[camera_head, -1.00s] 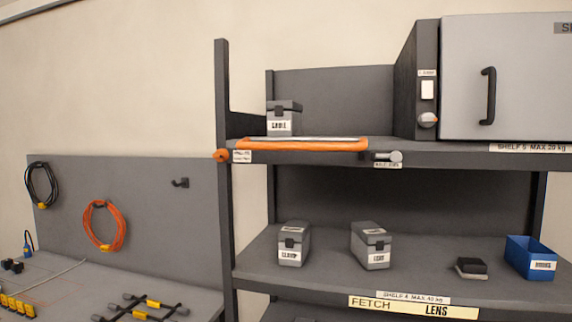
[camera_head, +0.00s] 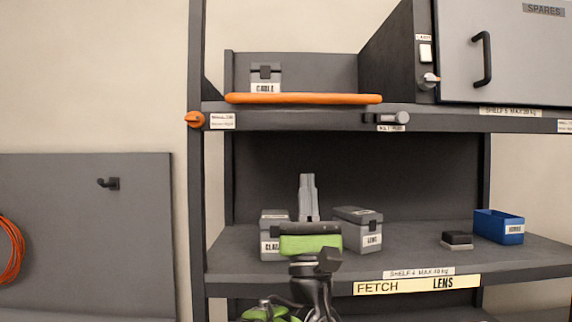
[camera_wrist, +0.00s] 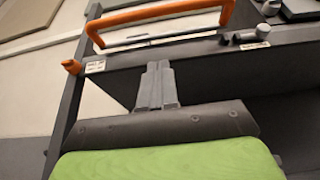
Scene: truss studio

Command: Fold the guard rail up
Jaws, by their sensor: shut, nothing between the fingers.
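The guard rail is an orange bar (camera_head: 303,98) along the front of the upper shelf, low over its edge in the head view. In the wrist view the orange rail (camera_wrist: 165,14) shows as a wide U with bent ends, above the shelf's front face. An orange knob (camera_head: 195,119) is on the left post and a grey latch pin (camera_head: 393,118) is on the shelf edge to the right. My gripper (camera_head: 307,177) is shut and empty, pointing up below the rail. In the wrist view its grey fingers (camera_wrist: 158,66) are together, apart from the rail.
A grey cable case (camera_head: 265,78) stands behind the rail. A large grey cabinet (camera_head: 515,50) is to its right. The lower shelf holds two grey cases (camera_head: 358,230), a small black block (camera_head: 457,240) and a blue bin (camera_head: 498,227).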

